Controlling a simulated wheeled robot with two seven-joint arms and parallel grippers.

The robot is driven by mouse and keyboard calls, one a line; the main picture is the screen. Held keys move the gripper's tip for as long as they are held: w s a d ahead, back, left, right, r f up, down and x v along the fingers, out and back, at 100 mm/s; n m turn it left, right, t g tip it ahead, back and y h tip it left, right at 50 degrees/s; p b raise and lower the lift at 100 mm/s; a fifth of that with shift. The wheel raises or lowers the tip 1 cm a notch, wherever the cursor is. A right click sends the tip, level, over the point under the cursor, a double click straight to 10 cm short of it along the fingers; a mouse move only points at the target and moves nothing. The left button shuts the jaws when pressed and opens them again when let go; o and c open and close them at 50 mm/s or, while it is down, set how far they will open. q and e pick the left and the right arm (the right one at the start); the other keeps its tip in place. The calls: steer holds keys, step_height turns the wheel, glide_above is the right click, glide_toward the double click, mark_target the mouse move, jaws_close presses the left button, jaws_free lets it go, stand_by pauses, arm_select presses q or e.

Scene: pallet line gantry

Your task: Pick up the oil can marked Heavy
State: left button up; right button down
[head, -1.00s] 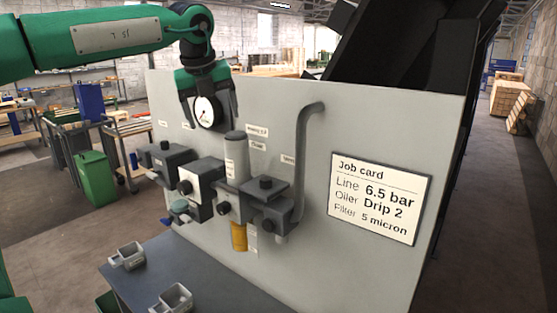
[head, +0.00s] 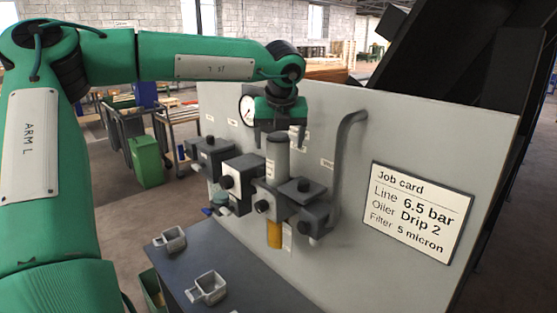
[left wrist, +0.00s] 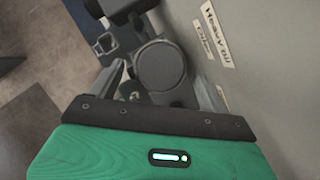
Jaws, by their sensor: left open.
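A tall grey cylinder (head: 277,158) stands upright in the panel's row of valve blocks, above an amber bowl (head: 274,234). It may be the oil can, but I cannot read a mark on it. A label reading "Heavy oil" (left wrist: 218,32) is on the panel beside it in the left wrist view. My left gripper (head: 279,140) is open and points down above the cylinder. In the left wrist view the cylinder's round dark top (left wrist: 160,65) shows between the fingers, and I cannot tell whether they touch it. My right gripper is not in view.
Dark valve blocks (head: 237,180) flank the cylinder closely. A bent grey pipe (head: 339,165) rises to its right. A gauge (head: 247,109) and a job card (head: 417,213) are on the panel. Two small grey holders (head: 208,288) (head: 171,240) stand on the bench below.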

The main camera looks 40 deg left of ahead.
mark_target(278, 163)
arm_select(q)
steer(key=p+x, duration=0.2)
steer(key=x, duration=0.2)
steer(key=shift+a, duration=0.15)
steer(key=shift+w+f, duration=0.1)
steer(key=shift+f, duration=0.2)
steer(key=shift+c, duration=0.2)
steer(key=c, duration=1.3)
steer(key=shift+r, duration=0.15)
